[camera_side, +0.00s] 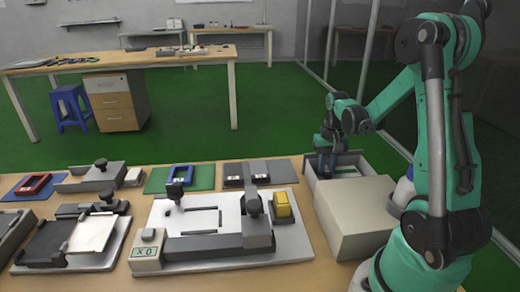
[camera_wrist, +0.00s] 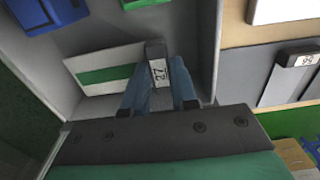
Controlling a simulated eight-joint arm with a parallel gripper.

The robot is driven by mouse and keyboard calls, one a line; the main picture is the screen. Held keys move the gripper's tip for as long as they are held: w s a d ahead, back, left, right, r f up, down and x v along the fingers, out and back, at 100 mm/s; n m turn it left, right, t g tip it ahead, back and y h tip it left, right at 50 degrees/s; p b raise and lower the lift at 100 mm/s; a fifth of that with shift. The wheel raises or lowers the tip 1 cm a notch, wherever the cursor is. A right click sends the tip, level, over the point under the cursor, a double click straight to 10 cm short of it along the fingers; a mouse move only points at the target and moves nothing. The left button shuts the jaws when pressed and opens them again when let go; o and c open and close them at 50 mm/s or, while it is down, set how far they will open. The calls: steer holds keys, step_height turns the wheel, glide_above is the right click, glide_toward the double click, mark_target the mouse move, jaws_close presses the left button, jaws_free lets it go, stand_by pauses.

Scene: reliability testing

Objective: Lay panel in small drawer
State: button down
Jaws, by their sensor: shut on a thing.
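The open small drawer (camera_side: 311,178) sticks out of the back of a beige cabinet (camera_side: 350,213). My gripper (camera_side: 326,170) points down into it. In the wrist view my gripper (camera_wrist: 160,88) is shut on a dark grey piece with a white label reading 27 (camera_wrist: 156,54), which I take as the panel's end. A white panel with a green stripe (camera_wrist: 105,70) lies tilted beside it on the drawer floor; I cannot tell whether the two are joined. The drawer wall (camera_wrist: 203,50) runs close to the right of the fingers. The fingers hide the panel's near side.
A blue item (camera_wrist: 45,12) and another green-striped piece (camera_wrist: 140,3) lie farther along in the drawer. Outside is a grey tray (camera_side: 282,173) with labelled pieces. A test fixture (camera_side: 215,225) and a yellow block (camera_side: 282,206) stand left of the cabinet.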

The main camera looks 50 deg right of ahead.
steer(key=shift+f, duration=0.85)
stand_by(0.5)
steer(key=c, duration=0.6)
jaws_free()
steer(key=shift+r, duration=0.15)
steer(key=shift+r, duration=2.9)
steer(key=w+a+r+n+t, duration=0.1)
steer(key=a+r+n+t, duration=0.1)
steer(key=a, duration=0.5)
steer(key=a+r+n+t, duration=0.2)
steer(key=a+n, duration=0.2)
steer(key=a, duration=0.4)
steer(key=w+a+r+n+t, duration=0.1)
steer(key=a+r+n+t, duration=0.1)
steer(key=a, duration=0.5)
steer(key=shift+w+a+n+t, duration=0.35)
steer(key=shift+n+t, duration=0.15)
steer(key=shift+t, duration=0.1)
